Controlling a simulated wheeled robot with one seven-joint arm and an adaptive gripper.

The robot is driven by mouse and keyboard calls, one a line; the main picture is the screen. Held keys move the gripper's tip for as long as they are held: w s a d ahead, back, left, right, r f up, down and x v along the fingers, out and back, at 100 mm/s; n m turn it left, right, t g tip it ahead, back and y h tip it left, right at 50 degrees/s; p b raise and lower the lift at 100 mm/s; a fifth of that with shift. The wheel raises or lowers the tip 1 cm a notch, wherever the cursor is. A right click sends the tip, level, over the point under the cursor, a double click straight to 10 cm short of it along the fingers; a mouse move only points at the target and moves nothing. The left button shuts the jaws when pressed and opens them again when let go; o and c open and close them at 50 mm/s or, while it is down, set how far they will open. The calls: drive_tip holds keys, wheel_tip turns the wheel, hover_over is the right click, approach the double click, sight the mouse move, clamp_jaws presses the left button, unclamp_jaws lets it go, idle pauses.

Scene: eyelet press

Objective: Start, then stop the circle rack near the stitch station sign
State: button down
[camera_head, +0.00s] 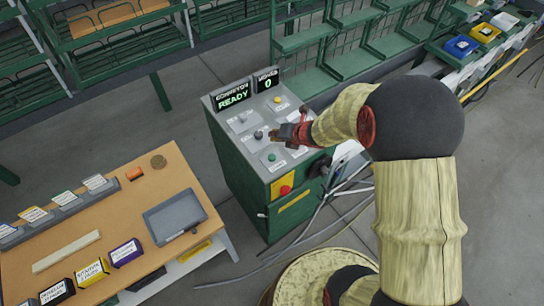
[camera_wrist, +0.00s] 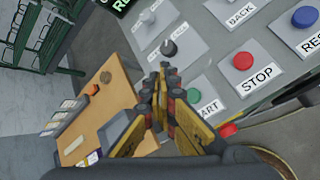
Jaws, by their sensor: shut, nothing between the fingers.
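The green control console (camera_head: 240,170) has a grey sloped top and lit displays reading CONVEYOR READY (camera_head: 233,95) and MOVED 0 (camera_head: 267,81). In the wrist view its panel shows a green button (camera_wrist: 194,96) with a partly hidden label ending in ART, a red STOP button (camera_wrist: 243,61), a blue button (camera_wrist: 305,17) and a black knob (camera_wrist: 168,47). My gripper (camera_head: 281,133) is shut and empty over the panel; it also shows in the wrist view (camera_wrist: 161,76), left of the green button. Contact cannot be told. I see no readable stitch station sign.
Green wire racks (camera_head: 320,45) stand behind the console. A red button on yellow (camera_head: 286,190) is on its front. A wooden table (camera_head: 120,215) with a grey tray (camera_head: 175,216) and labelled boxes stands at left. Cables (camera_head: 330,195) lie on the floor at right.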

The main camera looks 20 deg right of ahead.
drive_tip(key=b, duration=0.6)
hover_over(274, 156)
wheel_tip(274, 156, down, 8)
drive_tip(key=shift+w+r, duration=0.1)
drive_tip(key=shift+f+b, duration=0.5)
idle(0.8)
drive_tip(key=shift+f+b, duration=0.4)
drive_tip(key=shift+b, duration=0.15)
